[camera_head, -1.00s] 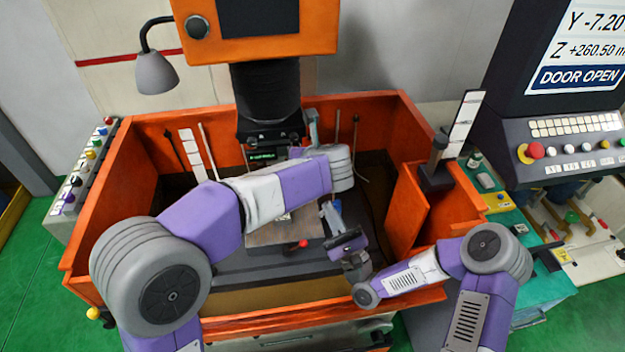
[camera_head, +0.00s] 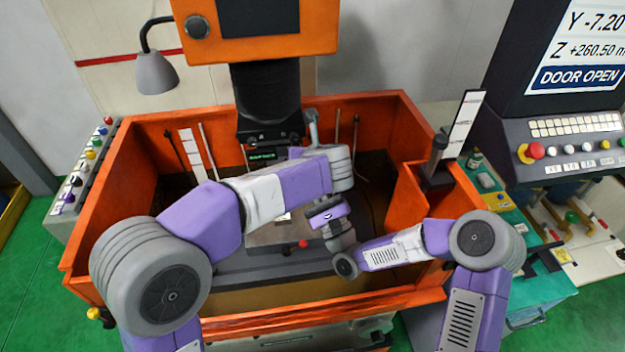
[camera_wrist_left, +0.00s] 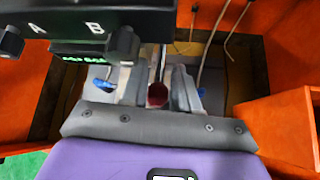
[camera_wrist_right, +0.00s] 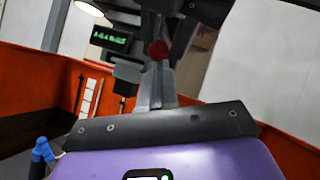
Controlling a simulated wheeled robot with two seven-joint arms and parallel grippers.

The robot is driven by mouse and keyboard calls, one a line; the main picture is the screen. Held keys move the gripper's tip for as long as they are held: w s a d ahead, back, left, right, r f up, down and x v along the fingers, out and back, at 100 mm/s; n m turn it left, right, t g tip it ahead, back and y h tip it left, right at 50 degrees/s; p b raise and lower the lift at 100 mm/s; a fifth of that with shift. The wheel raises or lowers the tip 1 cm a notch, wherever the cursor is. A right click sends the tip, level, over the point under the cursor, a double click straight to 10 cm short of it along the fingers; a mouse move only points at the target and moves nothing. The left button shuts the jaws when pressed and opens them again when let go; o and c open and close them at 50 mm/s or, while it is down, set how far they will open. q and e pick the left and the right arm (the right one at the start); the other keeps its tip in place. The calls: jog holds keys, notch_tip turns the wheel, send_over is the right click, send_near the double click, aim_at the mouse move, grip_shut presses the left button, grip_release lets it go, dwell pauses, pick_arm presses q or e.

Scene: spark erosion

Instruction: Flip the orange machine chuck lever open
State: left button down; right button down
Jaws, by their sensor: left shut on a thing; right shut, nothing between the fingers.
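The orange machine (camera_head: 255,47) stands with its dark head column over the tank. A lever with a dark red round knob (camera_wrist_left: 157,95) shows between the left fingers; I take it for the chuck lever, though its pivot is hidden. My left gripper (camera_wrist_left: 158,78) is shut on it, close below the machine head; my left forearm covers this spot in the head view. A red knob (camera_wrist_right: 158,49) also shows in the right wrist view, just beyond my right gripper (camera_wrist_right: 155,82), which is shut and empty. I cannot tell whether they touch.
Orange tank walls (camera_head: 110,220) surround the work area. A lit green display (camera_wrist_right: 112,38) hangs on the machine head. A second red knob (camera_head: 303,243) sits low at the tank's worktable. An orange inner wall (camera_head: 407,205) stands at the right.

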pick_arm(q)
jog(key=shift+d, duration=0.1)
jog(key=shift+s+f, duration=0.1)
pick_arm(e)
jog(key=shift+s+a+r, duration=0.1)
jog(key=shift+s+r, duration=0.1)
jog(key=shift+r, duration=0.75)
pick_arm(q)
jog(key=shift+d, duration=0.1)
jog(key=c, duration=1.1)
grip_release()
jog(key=shift+o, duration=0.5)
jog(key=shift+a, duration=0.2)
pick_arm(e)
jog(key=shift+w+a+f, duration=0.1)
jog(key=shift+f, duration=0.05)
